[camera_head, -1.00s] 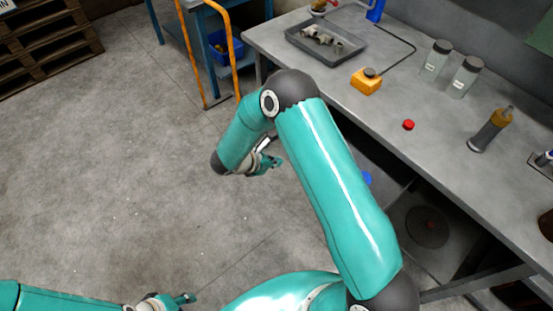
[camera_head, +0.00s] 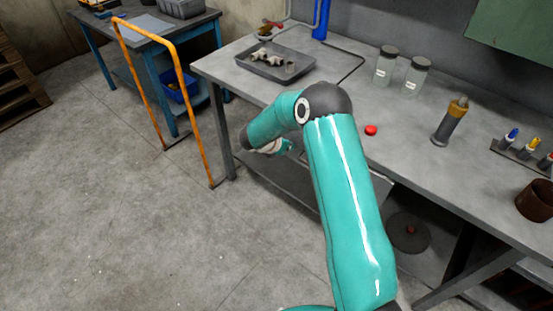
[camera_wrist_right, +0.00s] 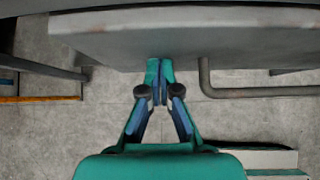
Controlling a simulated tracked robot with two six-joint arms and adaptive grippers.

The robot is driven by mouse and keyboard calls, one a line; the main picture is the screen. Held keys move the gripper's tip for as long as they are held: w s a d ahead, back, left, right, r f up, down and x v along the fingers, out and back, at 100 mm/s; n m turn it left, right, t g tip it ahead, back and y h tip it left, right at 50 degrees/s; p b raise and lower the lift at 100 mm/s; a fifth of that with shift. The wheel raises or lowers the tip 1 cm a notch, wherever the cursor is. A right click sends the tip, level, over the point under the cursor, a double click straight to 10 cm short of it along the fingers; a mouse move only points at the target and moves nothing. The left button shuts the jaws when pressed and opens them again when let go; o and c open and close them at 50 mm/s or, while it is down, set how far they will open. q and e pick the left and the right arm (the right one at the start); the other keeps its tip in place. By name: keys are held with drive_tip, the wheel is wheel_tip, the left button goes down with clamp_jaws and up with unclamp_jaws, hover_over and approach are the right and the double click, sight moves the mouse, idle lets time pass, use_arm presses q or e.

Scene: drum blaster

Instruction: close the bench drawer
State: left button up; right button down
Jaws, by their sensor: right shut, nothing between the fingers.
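My right gripper (camera_head: 287,147) is by the front edge of the workbench (camera_head: 222,68), low beside its left part, partly hidden by my forearm. In the right wrist view its fingers (camera_wrist_right: 160,75) are together and empty, their tips at the lower edge of a broad grey slab (camera_wrist_right: 180,35). I cannot tell whether that slab is the bench top or the drawer front. A bent grey bar (camera_wrist_right: 250,91) lies right of the fingertips, apart from them. The bench drawer is not clearly seen; my arm covers much of the bench front. My left gripper is out of view.
An orange rail (camera_head: 195,120) stands left of the bench. Open floor lies at lower left.

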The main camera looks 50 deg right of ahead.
sight(293, 138)
drive_tip(key=d, duration=0.4)
drive_tip(key=shift+w+d, duration=0.15)
drive_tip(key=shift+d+r, duration=0.2)
drive_tip(key=shift+d, duration=0.05)
